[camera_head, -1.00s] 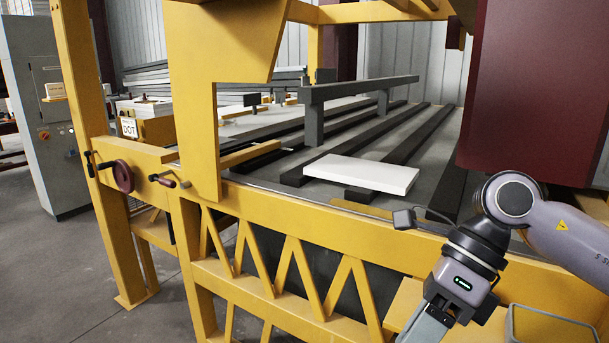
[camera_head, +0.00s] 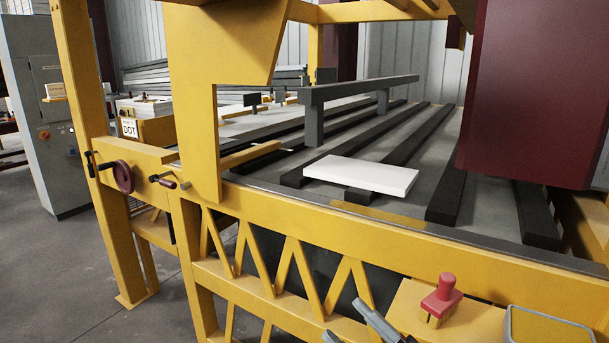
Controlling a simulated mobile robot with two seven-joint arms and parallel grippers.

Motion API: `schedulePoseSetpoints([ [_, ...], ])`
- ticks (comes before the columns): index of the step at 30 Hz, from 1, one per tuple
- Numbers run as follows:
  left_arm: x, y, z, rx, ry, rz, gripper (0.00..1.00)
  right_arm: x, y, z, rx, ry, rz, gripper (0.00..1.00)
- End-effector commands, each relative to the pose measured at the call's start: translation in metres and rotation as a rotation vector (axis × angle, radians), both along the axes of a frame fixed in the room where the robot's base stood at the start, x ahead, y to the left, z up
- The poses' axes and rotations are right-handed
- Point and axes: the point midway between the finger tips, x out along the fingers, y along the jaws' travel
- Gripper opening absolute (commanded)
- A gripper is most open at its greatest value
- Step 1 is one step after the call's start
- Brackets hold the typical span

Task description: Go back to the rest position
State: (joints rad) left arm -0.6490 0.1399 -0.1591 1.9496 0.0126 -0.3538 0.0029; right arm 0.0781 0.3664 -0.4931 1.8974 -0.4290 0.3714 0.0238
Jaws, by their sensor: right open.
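My right gripper (camera_head: 346,322) shows only at the bottom edge, right of the middle, as two grey fingers standing apart. It is open, with nothing seen between the fingers. The rest of the right arm is out of the picture. My left gripper is not in view. A white board (camera_head: 361,175) lies flat on the dark rails of the machine, well beyond the gripper and apart from it.
The yellow machine frame (camera_head: 330,225) crosses in front. A red-handled tool (camera_head: 441,293) stands on a yellow ledge (camera_head: 478,322), right of the gripper. A shallow bin (camera_head: 508,322) is at bottom right. A dark red block (camera_head: 530,100) hangs above the rails. Grey floor is clear at lower left.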

Motion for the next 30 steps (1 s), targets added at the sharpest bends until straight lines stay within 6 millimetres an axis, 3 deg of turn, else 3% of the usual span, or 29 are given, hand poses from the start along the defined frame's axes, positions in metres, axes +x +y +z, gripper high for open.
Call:
schedulePoseSetpoints([
  [4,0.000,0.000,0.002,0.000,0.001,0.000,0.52,0.004,-0.036,-0.068,0.100,0.337,-0.174,0.54],
  [8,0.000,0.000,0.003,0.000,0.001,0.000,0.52,-0.012,-0.068,-0.136,0.164,0.631,-0.318,0.54],
  [12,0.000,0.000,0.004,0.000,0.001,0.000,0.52,-0.052,-0.099,-0.210,0.216,0.942,-0.460,0.54],
  [15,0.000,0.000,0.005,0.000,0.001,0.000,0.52,-0.086,-0.116,-0.251,0.240,1.127,-0.540,0.54],
  [18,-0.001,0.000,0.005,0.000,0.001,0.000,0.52,-0.116,-0.126,-0.279,0.254,1.263,-0.596,0.54],
  [21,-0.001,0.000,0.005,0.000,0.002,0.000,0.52,-0.134,-0.132,-0.294,0.263,1.339,-0.627,0.54],
  [30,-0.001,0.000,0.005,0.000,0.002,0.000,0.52,-0.141,-0.134,-0.299,0.265,1.368,-0.638,0.54],
])
